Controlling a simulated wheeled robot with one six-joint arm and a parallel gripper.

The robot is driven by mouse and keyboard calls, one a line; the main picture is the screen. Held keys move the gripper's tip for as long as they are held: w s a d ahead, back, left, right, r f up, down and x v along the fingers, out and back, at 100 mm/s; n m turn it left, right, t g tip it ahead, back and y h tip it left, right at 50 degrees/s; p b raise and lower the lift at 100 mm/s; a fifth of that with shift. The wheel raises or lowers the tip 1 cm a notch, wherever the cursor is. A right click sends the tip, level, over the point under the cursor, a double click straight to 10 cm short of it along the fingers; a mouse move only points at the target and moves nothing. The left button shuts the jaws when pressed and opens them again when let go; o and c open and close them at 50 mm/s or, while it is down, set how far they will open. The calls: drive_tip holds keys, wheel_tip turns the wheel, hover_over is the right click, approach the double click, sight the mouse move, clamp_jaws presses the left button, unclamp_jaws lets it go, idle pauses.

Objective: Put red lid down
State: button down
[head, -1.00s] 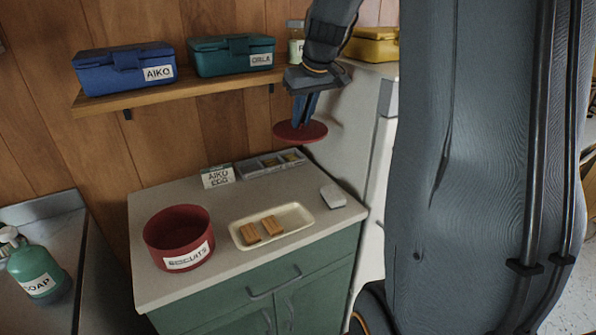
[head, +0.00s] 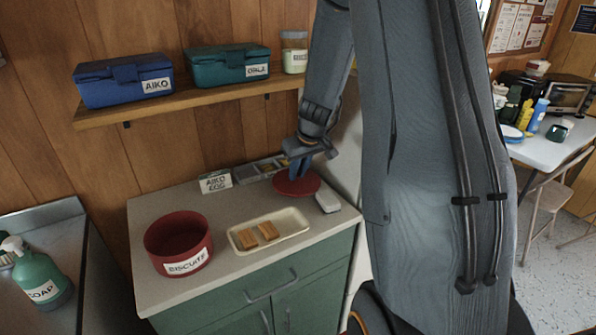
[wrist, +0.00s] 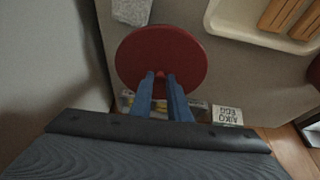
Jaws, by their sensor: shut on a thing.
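The red lid (head: 297,185) is a flat round disc at the back right of the counter, low over or on the worktop; I cannot tell whether it touches. My gripper (head: 300,168) is above it, fingers pointing down, shut on its small knob. In the wrist view the lid (wrist: 161,52) fills the upper middle, with my fingertips (wrist: 160,76) at the knob. The red biscuit tin (head: 179,243), labelled BISCUITS, stands open at the counter's left.
A cream tray (head: 268,231) with two biscuits lies mid-counter. A white block (head: 328,202) sits just right of the lid. A grey sectioned holder (head: 255,172) and an AIKO EGG card (head: 215,182) stand behind. A shelf (head: 190,101) with lunch boxes hangs above.

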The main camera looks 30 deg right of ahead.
drive_tip(key=shift+f+b, duration=0.35)
drive_tip(key=shift+b, duration=0.2)
drive_tip(key=c, duration=1.7)
unclamp_jaws()
drive_tip(key=shift+r, duration=0.1)
drive_tip(key=shift+r+p, duration=0.4)
drive_tip(key=shift+p, duration=0.3)
drive_tip(key=b+v, duration=0.3)
drive_tip(key=v, duration=0.9)
drive_tip(key=s+a+f+g, duration=0.1)
drive_tip(key=s+a+f, duration=0.2)
drive_tip(key=s+a, duration=0.3)
drive_tip(key=s+a+f+g, duration=0.1)
drive_tip(key=s+a+f, duration=0.2)
drive_tip(key=s+a, duration=0.2)
drive_tip(key=s+a+f+g, duration=0.1)
drive_tip(key=s+a+f, duration=0.3)
drive_tip(key=s+a, duration=0.2)
drive_tip(key=shift+s+a, duration=0.3)
drive_tip(key=shift+s, duration=0.3)
